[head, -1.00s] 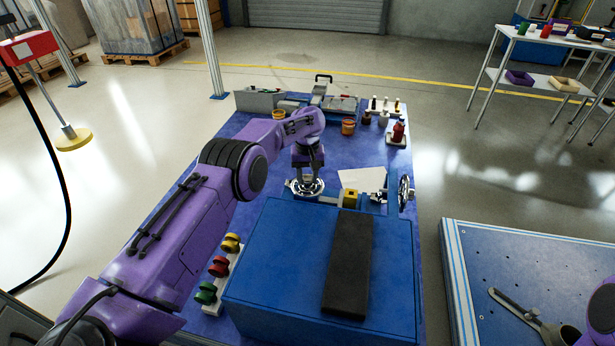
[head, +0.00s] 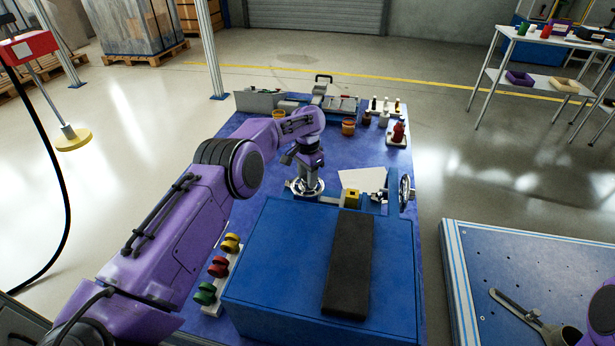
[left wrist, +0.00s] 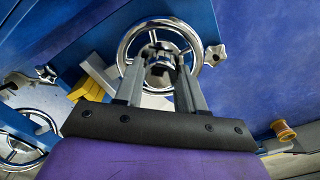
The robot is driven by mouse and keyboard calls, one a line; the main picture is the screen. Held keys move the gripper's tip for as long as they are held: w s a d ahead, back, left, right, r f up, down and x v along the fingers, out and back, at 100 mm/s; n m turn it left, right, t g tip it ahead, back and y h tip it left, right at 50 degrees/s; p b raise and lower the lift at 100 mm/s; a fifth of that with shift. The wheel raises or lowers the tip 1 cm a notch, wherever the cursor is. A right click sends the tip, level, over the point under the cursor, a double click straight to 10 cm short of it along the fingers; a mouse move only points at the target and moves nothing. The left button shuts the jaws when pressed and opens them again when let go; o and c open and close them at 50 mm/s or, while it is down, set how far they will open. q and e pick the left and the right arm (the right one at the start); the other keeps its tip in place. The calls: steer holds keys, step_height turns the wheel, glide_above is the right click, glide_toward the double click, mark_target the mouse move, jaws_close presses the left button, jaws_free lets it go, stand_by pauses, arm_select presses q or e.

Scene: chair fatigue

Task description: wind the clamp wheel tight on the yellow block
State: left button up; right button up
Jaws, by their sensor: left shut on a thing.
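A chrome clamp wheel (head: 292,187) with spokes lies at the left end of a clamp on the blue table. It also shows in the left wrist view (left wrist: 125,52). My left gripper (left wrist: 160,68) points down at the wheel, with its fingers on either side of the hub, shut on it. In the head view, my left gripper (head: 306,186) covers part of the wheel. The yellow block (head: 352,198) sits right of the wheel, in the clamp; it is partly hidden in the left wrist view (left wrist: 88,90). I cannot tell whether the jaw touches it. My right gripper is not in view.
A second chrome wheel (head: 405,188) stands upright at the right. A large blue box (head: 280,255) with a black pad (head: 348,265) fills the near side. Several cups and bottles stand at the back.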

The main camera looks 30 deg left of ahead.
arm_select(q)
steer(key=m, duration=0.7)
steer(key=shift+r+b, duration=0.1)
steer(key=shift+b, duration=0.2)
steer(key=m, duration=0.7)
steer(key=shift+m+b, duration=0.3)
steer(key=m, duration=0.3)
steer(key=shift+m, duration=0.3)
steer(key=m, duration=0.3)
steer(key=shift+m+b, duration=0.4)
steer(key=m, duration=0.4)
steer(key=shift+m+b, duration=0.35)
steer(key=shift+m, duration=1.25)
